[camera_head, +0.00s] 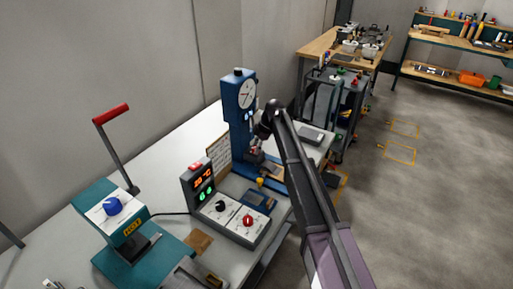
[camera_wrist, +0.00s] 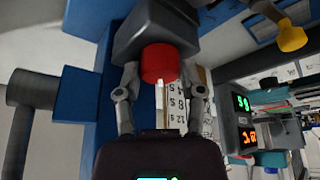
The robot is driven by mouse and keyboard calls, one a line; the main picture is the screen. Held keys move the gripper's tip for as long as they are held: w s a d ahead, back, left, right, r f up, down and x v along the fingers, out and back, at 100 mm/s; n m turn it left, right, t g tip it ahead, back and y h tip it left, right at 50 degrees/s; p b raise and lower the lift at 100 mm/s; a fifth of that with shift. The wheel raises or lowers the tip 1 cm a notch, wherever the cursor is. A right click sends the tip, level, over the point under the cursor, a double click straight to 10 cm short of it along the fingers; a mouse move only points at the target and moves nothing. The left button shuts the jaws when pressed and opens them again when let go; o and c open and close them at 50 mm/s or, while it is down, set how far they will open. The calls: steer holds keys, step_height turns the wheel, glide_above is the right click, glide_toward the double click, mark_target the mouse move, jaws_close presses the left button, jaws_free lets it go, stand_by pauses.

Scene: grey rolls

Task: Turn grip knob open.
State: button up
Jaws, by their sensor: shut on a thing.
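A blue upright tester (camera_head: 241,120) with a round white dial stands at the back of the bench. In the wrist view, a short red cylindrical knob (camera_wrist: 159,63) sticks out of a dark grey block (camera_wrist: 155,32) on the tester's blue column (camera_wrist: 88,65). My gripper (camera_wrist: 160,75) has one finger on each side of this knob and is shut on it. In the head view my gripper (camera_head: 257,150) is at the tester's front, and my dark arm partly covers that area. The knob's turn angle cannot be told.
A control box (camera_head: 208,181) with lit displays, a black knob (camera_head: 220,206) and a red knob (camera_head: 248,220) stands in front of the tester. A teal press (camera_head: 93,198) with a red-handled lever is at left. A cart (camera_head: 345,100) stands behind.

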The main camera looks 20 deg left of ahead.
steer(key=shift+n, duration=0.4)
steer(key=o, duration=1.2)
steer(key=shift+c, duration=0.2)
steer(key=shift+m, duration=0.4)
